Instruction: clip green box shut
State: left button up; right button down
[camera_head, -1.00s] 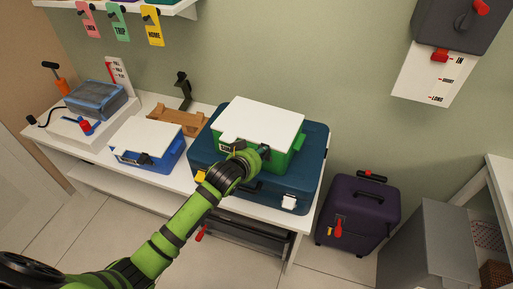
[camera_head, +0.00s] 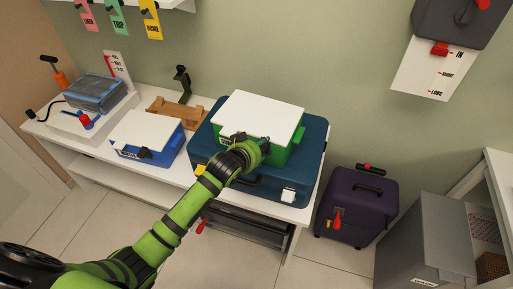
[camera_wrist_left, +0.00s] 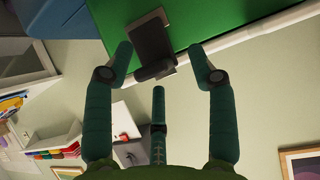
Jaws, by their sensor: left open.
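The green box (camera_head: 297,153) has a white lid (camera_head: 260,115) lying on top and sits on a dark teal suitcase (camera_head: 312,165). My left gripper (camera_head: 258,147) is at the front face of the green box and hides part of it. In the left wrist view, a black clip (camera_wrist_left: 150,42) stands on the green face (camera_wrist_left: 215,22). The fingers of my open left gripper (camera_wrist_left: 160,58) are spread to either side of the clip, with a third finger below. I cannot tell whether any finger touches it. My right gripper is not in view.
A blue box (camera_head: 168,153) with a white lid stands left on the white bench (camera_head: 100,168). A wooden stand (camera_head: 172,108) is behind it. A purple suitcase (camera_head: 350,205) stands on the floor to the right. Clear floor lies in front of the bench.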

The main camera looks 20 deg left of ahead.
pick_arm(q)
jog(key=v, duration=1.2)
jog(key=s+a+f+g+b, duration=0.2)
jog(key=s+f, duration=0.1)
jog(key=f, duration=0.9)
jog(key=s+a+f+g+y+b, duration=0.1)
jog(key=s+f, duration=0.2)
jog(key=f, duration=0.9)
jog(key=s+a+f+g+b, duration=0.2)
jog(key=s+f, duration=0.2)
jog(key=f, duration=0.8)
jog(key=s+f+g+b, duration=0.2)
jog(key=s+f, duration=0.8)
jog(key=s, duration=0.5)
jog(key=s+f+g+b, duration=0.2)
jog(key=s+f+g, duration=0.1)
jog(key=s+f, duration=0.8)
jog(key=s, duration=0.4)
jog(key=shift+s+d+f+m+y, duration=0.2)
jog(key=shift+s+m+y, duration=0.1)
jog(key=shift+s+m, duration=0.1)
